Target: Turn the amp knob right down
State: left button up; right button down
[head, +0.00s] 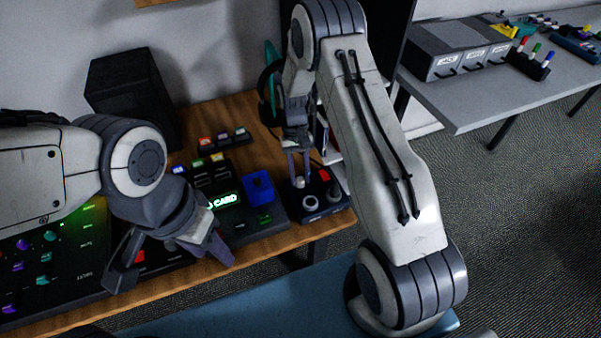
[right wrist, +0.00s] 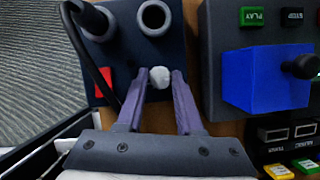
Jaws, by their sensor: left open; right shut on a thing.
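The amp (head: 323,212) is a small dark box at the right end of the wooden desk; it also shows in the right wrist view (right wrist: 125,52). Its white knob (right wrist: 160,77) sits between the fingertips of my right gripper (right wrist: 160,80). In the head view the knob (head: 300,183) is just below the fingers of my right gripper (head: 299,177), which are shut on it. I cannot read the knob's setting. My left gripper (head: 170,256) is open and empty over the desk's front edge, at the left.
Beside the amp is a dark device with a lit green screen (head: 224,200) and a blue block (head: 259,187). The amp has two ringed sockets, a red switch (right wrist: 104,82) and a black cable (right wrist: 92,55) close by. A mixer (head: 60,250) lies at left.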

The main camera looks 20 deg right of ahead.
jog(key=shift+n+h, duration=0.3)
jog(key=shift+n, duration=0.6)
jog(key=c, duration=0.5)
grip_release()
jog(key=shift+c, duration=0.2)
jog(key=v, duration=1)
jog(key=shift+a+r+b, duration=0.15)
jog(key=shift+r+b, duration=0.15)
jog(key=shift+b, duration=0.15)
